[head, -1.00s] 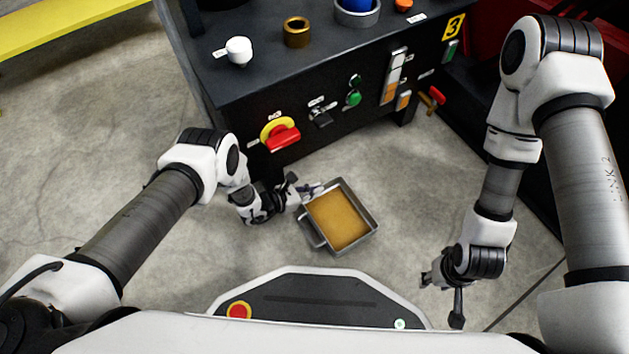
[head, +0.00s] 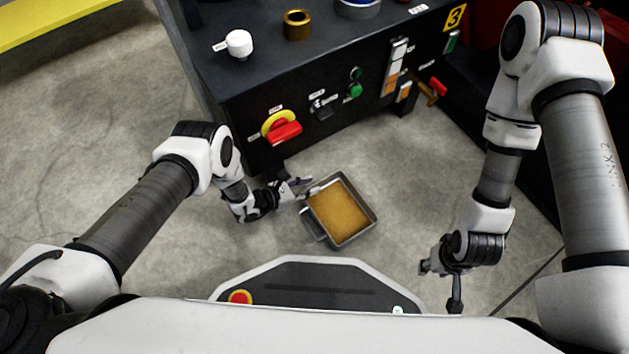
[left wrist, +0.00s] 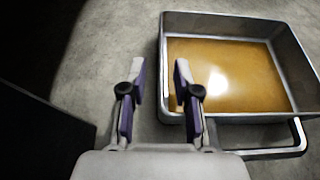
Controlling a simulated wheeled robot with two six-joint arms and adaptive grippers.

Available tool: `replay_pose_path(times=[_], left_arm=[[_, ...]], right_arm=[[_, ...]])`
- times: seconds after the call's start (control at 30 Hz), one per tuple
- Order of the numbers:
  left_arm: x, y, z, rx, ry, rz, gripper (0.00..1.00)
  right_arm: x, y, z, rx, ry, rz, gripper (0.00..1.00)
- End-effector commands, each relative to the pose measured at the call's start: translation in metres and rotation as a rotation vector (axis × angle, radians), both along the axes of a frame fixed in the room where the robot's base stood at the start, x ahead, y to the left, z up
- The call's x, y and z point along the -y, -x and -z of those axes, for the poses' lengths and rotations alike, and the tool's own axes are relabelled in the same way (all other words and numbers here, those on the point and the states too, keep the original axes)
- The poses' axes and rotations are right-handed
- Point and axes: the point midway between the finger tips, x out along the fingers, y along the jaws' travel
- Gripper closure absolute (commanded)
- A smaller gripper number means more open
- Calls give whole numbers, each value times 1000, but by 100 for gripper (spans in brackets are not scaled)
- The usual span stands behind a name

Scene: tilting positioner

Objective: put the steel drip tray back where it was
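The steel drip tray (head: 374,222) is a shallow square metal pan on the concrete floor below the front of the dark cabinet. Amber-brown liquid covers its bottom, and a bar handle sticks out on its lower left side. My left gripper (head: 306,185) is at the tray's upper left edge. In the left wrist view its fingers (left wrist: 160,92) are apart, one outside the tray wall (left wrist: 163,60) and one overlapping the tray's inside. I see no contact with the wall. My right gripper (head: 440,285) hangs lower right, away from the tray; its finger opening is unclear.
The dark cabinet (head: 240,100) stands just behind the tray, with a red-and-yellow rotary switch (head: 284,132), buttons and a brass-coloured valve with a red handle (head: 430,92) on its front. A white knob (head: 239,43) is on top.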

Motion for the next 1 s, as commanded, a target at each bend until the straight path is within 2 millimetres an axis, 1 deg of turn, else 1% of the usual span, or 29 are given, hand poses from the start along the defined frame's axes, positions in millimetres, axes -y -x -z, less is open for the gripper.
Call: replay_pose_path(times=[0.03,0.1,0.2,0.33,0.5,1.0], left_arm=[[-11,7,-13,-4,-2,-2,69],[-26,17,-21,-3,-1,-3,69],[-45,31,-30,-5,-2,-3,69],[-64,44,-36,-2,-1,-3,69],[-71,50,-38,0,0,1,69],[-71,50,-37,0,0,1,69]], right_arm=[[0,0,-16,-1,0,-2,60],[0,1,-26,-2,0,-4,60],[-1,1,-38,-3,-1,-5,60],[-1,1,-46,-4,-1,-5,60],[-1,1,-48,-4,-1,-5,60],[-1,1,-47,-3,0,-5,60]])
